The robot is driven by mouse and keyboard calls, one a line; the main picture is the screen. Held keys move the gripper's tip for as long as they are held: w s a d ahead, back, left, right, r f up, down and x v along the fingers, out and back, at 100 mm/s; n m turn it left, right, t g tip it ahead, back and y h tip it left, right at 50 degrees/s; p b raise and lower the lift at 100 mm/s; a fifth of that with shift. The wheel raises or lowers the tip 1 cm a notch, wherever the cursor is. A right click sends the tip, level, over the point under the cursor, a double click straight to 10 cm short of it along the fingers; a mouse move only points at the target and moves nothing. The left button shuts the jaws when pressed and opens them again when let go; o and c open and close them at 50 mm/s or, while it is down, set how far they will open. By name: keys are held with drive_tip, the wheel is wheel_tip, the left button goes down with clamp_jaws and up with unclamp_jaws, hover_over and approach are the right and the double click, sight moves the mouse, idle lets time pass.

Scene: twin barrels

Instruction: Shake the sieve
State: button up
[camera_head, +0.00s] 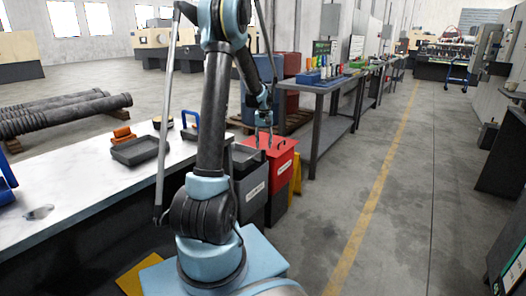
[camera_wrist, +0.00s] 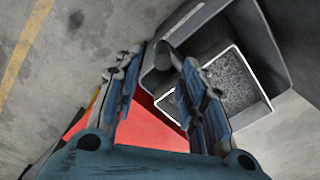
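My gripper (camera_head: 264,136) hangs above the red bin (camera_head: 270,160) in the head view. The right finger overlaps the grey bin (camera_wrist: 262,38). Inside that bin is a pale-rimmed square with a speckled grey surface (camera_wrist: 232,82); I cannot tell whether it is the sieve's mesh or loose material. The red bin (camera_wrist: 158,128) lies behind and between the fingers. In the head view the grey bin (camera_head: 252,186) stands left of the red bin, partly hidden by my arm.
A white-topped table (camera_head: 90,178) at left carries a grey tray (camera_head: 138,150), an orange item (camera_head: 123,137) and a blue-handled item (camera_head: 190,124). A workbench (camera_head: 335,84) with tools stands behind the red bin. Open floor (camera_head: 400,200) lies to the right.

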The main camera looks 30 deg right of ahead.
drive_tip(key=shift+r, duration=3.1)
